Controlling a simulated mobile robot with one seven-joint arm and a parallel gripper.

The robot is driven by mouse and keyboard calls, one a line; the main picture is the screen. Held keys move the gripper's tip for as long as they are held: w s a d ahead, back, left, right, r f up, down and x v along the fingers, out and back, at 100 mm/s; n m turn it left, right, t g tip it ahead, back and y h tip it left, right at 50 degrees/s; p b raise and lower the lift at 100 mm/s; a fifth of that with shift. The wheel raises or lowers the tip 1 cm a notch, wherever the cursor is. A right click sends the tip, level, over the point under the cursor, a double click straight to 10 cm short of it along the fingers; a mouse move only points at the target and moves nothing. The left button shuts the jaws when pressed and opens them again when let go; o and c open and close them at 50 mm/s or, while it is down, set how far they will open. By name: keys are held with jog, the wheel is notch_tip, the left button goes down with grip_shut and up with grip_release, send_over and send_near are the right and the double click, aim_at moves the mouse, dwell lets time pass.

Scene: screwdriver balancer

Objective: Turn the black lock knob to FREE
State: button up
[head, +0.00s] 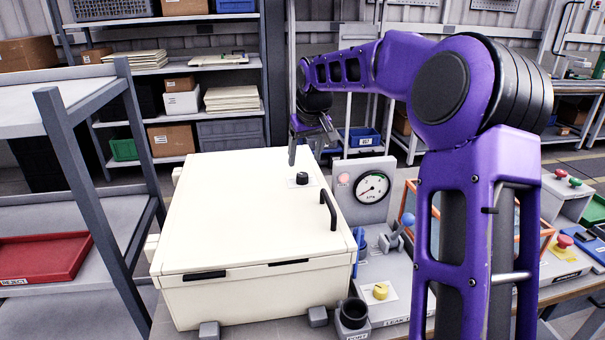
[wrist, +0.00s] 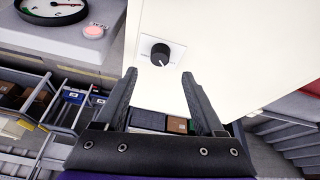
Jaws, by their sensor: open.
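The black lock knob (head: 302,178) sits on a small pale plate near the far edge of the cream box's lid (head: 245,200). In the wrist view the knob (wrist: 160,54) shows a white pointer line toward its lower right. The lettering on its plate is too small to read. My gripper (head: 313,152) is above the box's far end, close to the knob. In the wrist view its two fingers (wrist: 159,73) are spread and empty. The knob appears just beyond the fingertips, roughly centred between them, and I see no contact.
A black handle (head: 328,210) stands on the lid's right side. A panel with a round gauge (head: 373,187) and a red lamp (head: 344,180) stands right of the box. A grey rack (head: 75,150) stands at left.

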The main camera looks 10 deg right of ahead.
aim_at(302, 174)
jog(key=x, duration=0.6)
jog(key=shift+w+f, duration=0.15)
jog(key=shift+f, duration=0.15)
grip_shut()
